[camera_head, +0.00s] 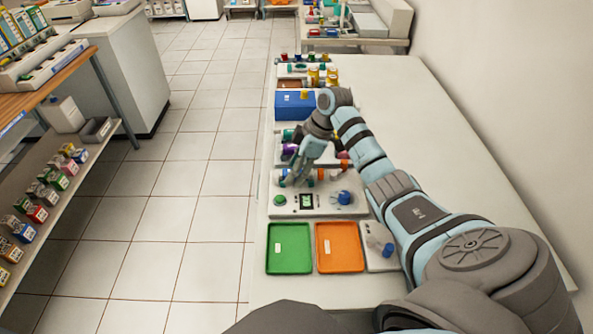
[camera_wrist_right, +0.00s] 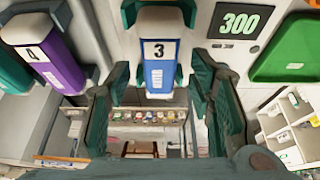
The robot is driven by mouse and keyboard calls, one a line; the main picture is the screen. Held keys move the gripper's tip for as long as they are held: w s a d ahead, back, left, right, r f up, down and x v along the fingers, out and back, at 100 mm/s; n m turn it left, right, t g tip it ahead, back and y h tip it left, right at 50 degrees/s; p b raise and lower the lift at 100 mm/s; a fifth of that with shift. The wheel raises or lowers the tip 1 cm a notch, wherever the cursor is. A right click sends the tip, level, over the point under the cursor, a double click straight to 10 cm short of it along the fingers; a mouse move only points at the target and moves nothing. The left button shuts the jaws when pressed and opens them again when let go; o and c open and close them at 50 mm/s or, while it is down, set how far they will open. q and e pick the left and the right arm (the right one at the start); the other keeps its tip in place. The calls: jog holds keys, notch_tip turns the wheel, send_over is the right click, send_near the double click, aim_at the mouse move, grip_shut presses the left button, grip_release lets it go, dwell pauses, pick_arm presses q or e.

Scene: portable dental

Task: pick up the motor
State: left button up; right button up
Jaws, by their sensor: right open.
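None of the things in view is clearly marked as the motor. My right gripper (camera_head: 293,178) is over the near part of the table, by a white control unit (camera_head: 322,210) with a green button, a small display and a blue knob. In the right wrist view my open right gripper (camera_wrist_right: 160,85) has its fingers on either side of a blue and white piece labelled 3 (camera_wrist_right: 160,75). I cannot tell whether they touch it. A purple piece labelled 4 (camera_wrist_right: 55,62) is beside it at the left. The display (camera_wrist_right: 239,22) reads 300. My left gripper is not in view.
A green tray (camera_head: 289,266) and an orange tray (camera_head: 340,262) lie nearer on the white table (camera_head: 430,130). A blue box (camera_head: 290,106) and several small coloured items stand farther back. The table is bare to the right of my arm. Shelves stand at the left across the floor.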

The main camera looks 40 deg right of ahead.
jog(key=shift+f, duration=0.2)
dwell(0.3)
jog(key=shift+c, duration=0.2)
grip_shut()
